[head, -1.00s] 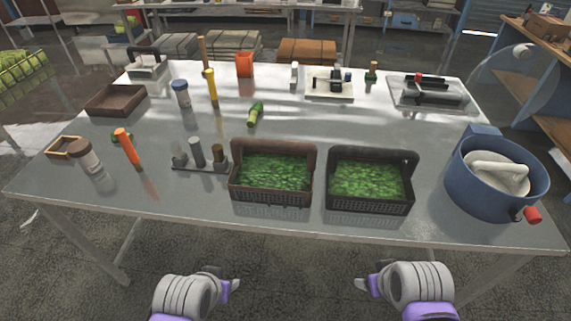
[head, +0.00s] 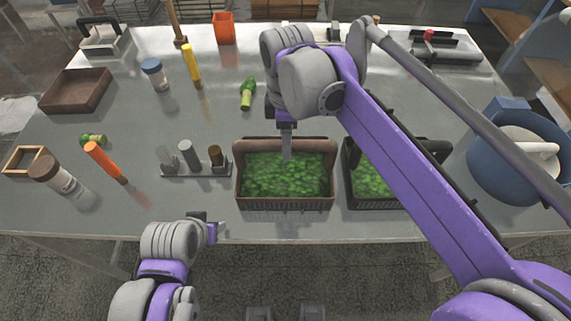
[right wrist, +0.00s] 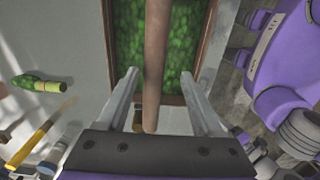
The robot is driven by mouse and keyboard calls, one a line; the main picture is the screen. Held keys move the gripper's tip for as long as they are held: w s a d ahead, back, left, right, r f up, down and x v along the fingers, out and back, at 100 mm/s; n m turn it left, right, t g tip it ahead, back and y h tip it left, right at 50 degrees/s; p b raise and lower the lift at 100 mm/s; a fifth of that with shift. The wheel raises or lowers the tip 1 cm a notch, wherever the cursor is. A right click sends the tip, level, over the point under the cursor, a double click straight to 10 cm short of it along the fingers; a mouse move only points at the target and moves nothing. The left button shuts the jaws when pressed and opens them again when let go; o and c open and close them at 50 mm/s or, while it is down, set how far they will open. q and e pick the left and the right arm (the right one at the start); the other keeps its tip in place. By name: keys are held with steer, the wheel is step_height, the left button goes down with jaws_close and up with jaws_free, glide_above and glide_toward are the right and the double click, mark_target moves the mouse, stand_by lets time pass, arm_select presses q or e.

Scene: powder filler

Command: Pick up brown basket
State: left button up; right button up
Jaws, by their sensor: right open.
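A dark basket of leaves (head: 374,201) stands just right, partly behind my right arm. A rack with several cylinders (head: 195,172) stands just left. A blue pot (head: 487,165) is at the right.

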steer(key=f, duration=0.3)
steer(key=w+f, duration=0.1)
steer(key=f, duration=0.1)
steer(key=shift+a, duration=0.15)
steer(key=shift+s+f, duration=0.1)
steer(key=shift+f, duration=0.4)
jaws_close()
stand_by(0.9)
